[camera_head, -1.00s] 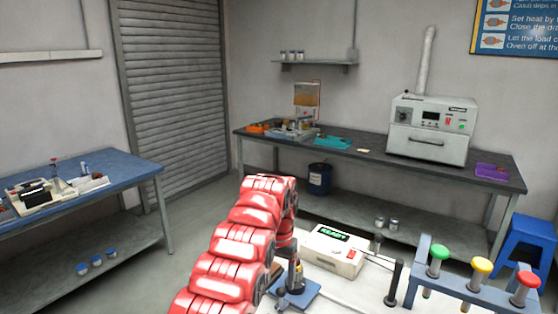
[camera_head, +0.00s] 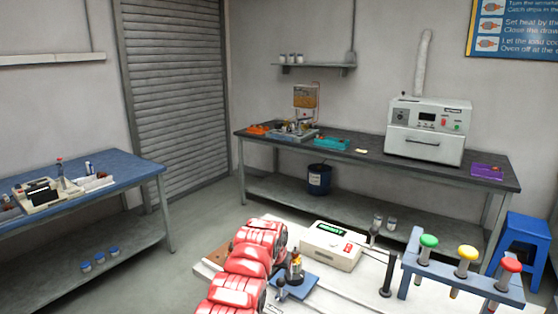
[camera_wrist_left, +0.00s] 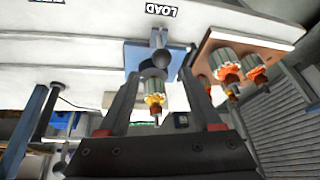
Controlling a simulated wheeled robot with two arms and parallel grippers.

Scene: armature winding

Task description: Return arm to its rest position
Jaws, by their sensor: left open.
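My left gripper (camera_wrist_left: 160,105) shows in the left wrist view with its two dark fingers apart and nothing gripped. An armature with orange windings (camera_wrist_left: 154,94) shows between the fingers, beyond them, by a blue-based fixture (camera_wrist_left: 138,56); whether the fingers touch it cannot be told. In the head view that blue fixture (camera_head: 303,286) stands on the white bench with the armature (camera_head: 295,268) upright on it. My red left arm (camera_head: 245,270) comes up from the bottom just left of it; its gripper is not clear there. My right gripper is not in view.
A white box with a green display (camera_head: 332,245) stands behind the fixture. A blue rack with green, yellow and red knobs (camera_head: 462,278) is at the right. Several armatures (camera_wrist_left: 228,65) sit on a brown board (camera_wrist_left: 222,40). The floor behind the bench is clear.

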